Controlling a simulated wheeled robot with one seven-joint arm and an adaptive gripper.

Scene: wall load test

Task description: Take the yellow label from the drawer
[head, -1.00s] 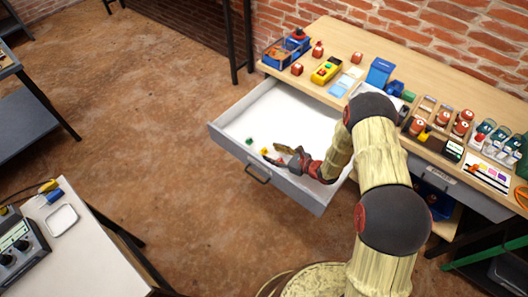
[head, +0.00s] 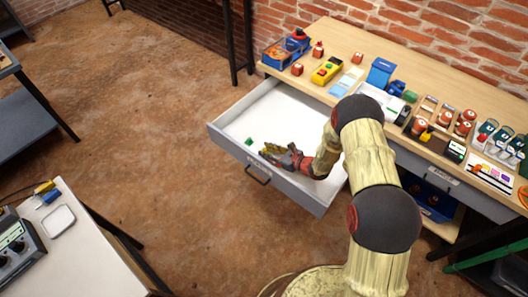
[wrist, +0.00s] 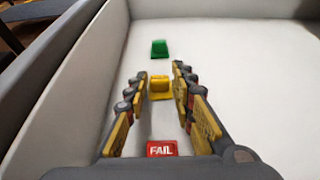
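The yellow label (wrist: 160,88) lies on the white floor of the open drawer (head: 283,107). In the wrist view it sits between the fingertips of my gripper (wrist: 157,82), with a finger close on each side. My gripper is open, low inside the drawer, and also shows in the head view (head: 268,153), where it hides the yellow label. A green label (wrist: 159,48) lies beyond the yellow one; it also shows in the head view (head: 249,141). A red label marked FAIL (wrist: 161,149) lies nearer the palm, partly hidden by my gripper.
The drawer's grey front wall (head: 236,158) with its dark handle (head: 257,175) stands close beside my gripper. The workbench top (head: 340,43) above carries several parts and trays. The drawer floor toward the back is clear.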

